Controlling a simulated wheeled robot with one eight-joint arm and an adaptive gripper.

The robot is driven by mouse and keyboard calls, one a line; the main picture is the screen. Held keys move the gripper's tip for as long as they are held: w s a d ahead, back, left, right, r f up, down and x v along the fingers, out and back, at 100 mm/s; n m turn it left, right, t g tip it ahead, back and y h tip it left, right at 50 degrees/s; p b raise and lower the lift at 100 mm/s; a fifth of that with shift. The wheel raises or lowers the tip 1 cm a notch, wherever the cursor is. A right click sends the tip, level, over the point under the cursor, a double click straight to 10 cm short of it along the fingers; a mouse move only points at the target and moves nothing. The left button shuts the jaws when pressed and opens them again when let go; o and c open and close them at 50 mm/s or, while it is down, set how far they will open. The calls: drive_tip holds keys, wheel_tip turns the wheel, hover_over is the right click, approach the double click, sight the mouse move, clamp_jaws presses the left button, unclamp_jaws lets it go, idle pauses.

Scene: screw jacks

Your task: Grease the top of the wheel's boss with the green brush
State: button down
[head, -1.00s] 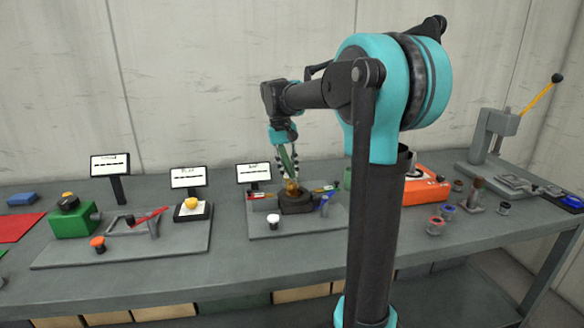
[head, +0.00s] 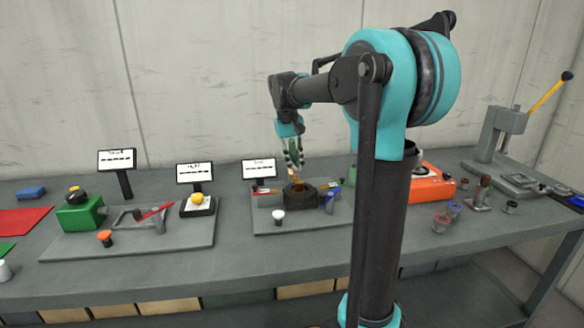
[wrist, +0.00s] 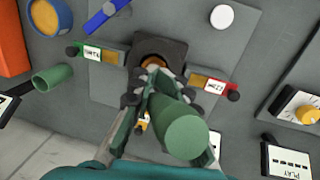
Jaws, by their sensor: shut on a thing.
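My gripper (head: 293,160) is shut on the green brush (wrist: 180,135), which points down. In the wrist view my gripper (wrist: 152,97) has its fingers around the brush, whose thick green end faces the camera. Below it is a dark housing (head: 318,198) on a grey plate, with an amber-brown piece (head: 296,180) at its middle. That piece also shows in the wrist view (wrist: 153,62), just beyond the fingers. I cannot tell whether it is the wheel's boss. The brush's tip is hidden, and contact is unclear.
A red-ended label block (wrist: 213,85) and a green-ended one (wrist: 92,53) flank the housing. A white button (head: 278,216) and a blue part (head: 330,201) are close by. A sign (head: 259,168) stands behind. Bare bench (head: 235,260) lies in front.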

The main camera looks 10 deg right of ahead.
drive_tip(key=d, duration=0.1)
drive_tip(key=w+d, duration=0.1)
drive_tip(key=shift+d+r, duration=0.3)
drive_tip(key=shift+d, duration=0.05)
idle(2.3)
wheel_tip(320, 180, up, 5)
drive_tip(key=s+a, duration=0.2)
drive_tip(key=shift+s, duration=0.35)
drive_tip(key=shift+a+r, duration=0.1)
drive_tip(key=shift+a, duration=0.05)
idle(0.4)
drive_tip(key=shift+s+a+r, duration=0.25)
drive_tip(key=shift+s+r, duration=0.1)
drive_tip(key=shift+r, duration=0.2)
drive_tip(key=shift+s+a+r, duration=0.25)
drive_tip(key=shift+s+r, duration=0.05)
drive_tip(key=shift+r, duration=0.25)
